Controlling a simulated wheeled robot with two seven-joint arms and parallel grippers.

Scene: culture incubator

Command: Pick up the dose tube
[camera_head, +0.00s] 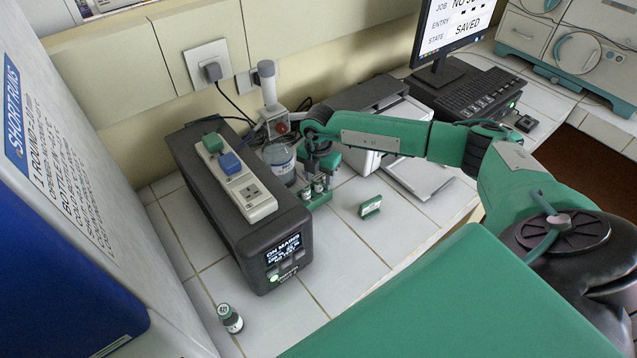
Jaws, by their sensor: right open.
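My right gripper (318,170) points down over a small green rack (322,199) beside the black box. It is open. Small tubes with pale caps (318,187) stand in the rack just below the fingers; one of them may be the dose tube, but they are too small to tell apart. I cannot tell whether the fingers touch a tube. My left gripper is not in view.
A black box (240,225) with a lit display carries a power strip (237,180) with plugs. A clear jar (279,163) stands behind the rack. A monitor (452,35) and keyboard (480,93) are behind.

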